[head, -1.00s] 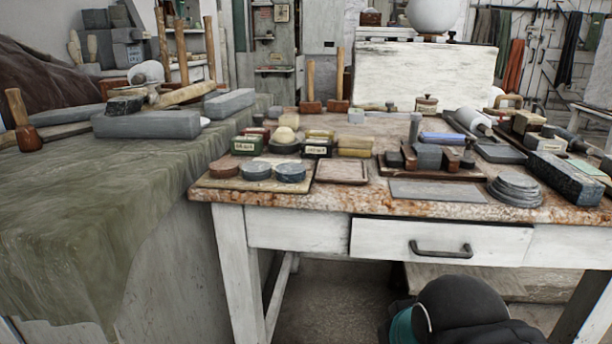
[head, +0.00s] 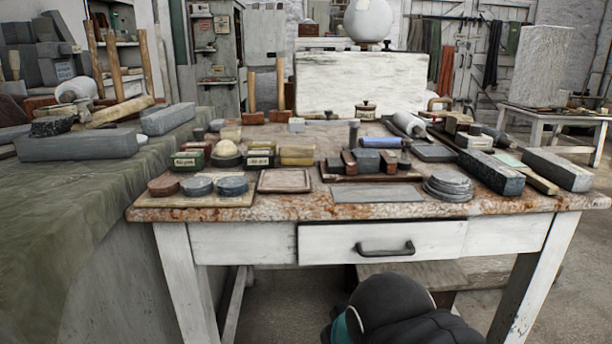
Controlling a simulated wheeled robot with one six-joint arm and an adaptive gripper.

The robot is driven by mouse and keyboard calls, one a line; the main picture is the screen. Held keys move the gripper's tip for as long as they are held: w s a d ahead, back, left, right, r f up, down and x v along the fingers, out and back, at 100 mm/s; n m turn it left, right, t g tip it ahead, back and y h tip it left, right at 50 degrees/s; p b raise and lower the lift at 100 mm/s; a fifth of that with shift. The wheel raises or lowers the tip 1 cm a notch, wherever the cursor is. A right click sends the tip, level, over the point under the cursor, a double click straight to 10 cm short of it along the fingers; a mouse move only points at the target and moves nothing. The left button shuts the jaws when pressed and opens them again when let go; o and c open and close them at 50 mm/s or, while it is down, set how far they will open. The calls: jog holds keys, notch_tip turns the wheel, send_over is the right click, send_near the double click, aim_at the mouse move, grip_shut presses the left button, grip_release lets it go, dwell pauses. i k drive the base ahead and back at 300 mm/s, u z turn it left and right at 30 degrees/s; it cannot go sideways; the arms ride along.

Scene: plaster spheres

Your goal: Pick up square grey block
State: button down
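Several grey blocks lie on the white worktable (head: 240,210), and I cannot tell for sure which one is the square one. A squat dark grey block (head: 367,161) sits among brown blocks on a dark wooden tray (head: 372,178) at the table's middle. Long speckled grey blocks (head: 491,172) lie at the right. My dark, rounded arm part with a teal patch shows at the bottom, in front of the drawer. My gripper's fingers are not visible.
Round pucks (head: 198,187) lie on a board at the table's front left. A flat grey slab (head: 376,194) and stacked grey discs (head: 447,186) lie near the front edge. A green-draped bench (head: 70,220) stands at the left. Floor shows at the right.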

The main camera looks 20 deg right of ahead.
aim_at(367, 159)
jog(key=k, duration=0.5)
jog(key=u, duration=1.3)
jog(key=i, duration=0.9)
jog(key=z, duration=2.35)
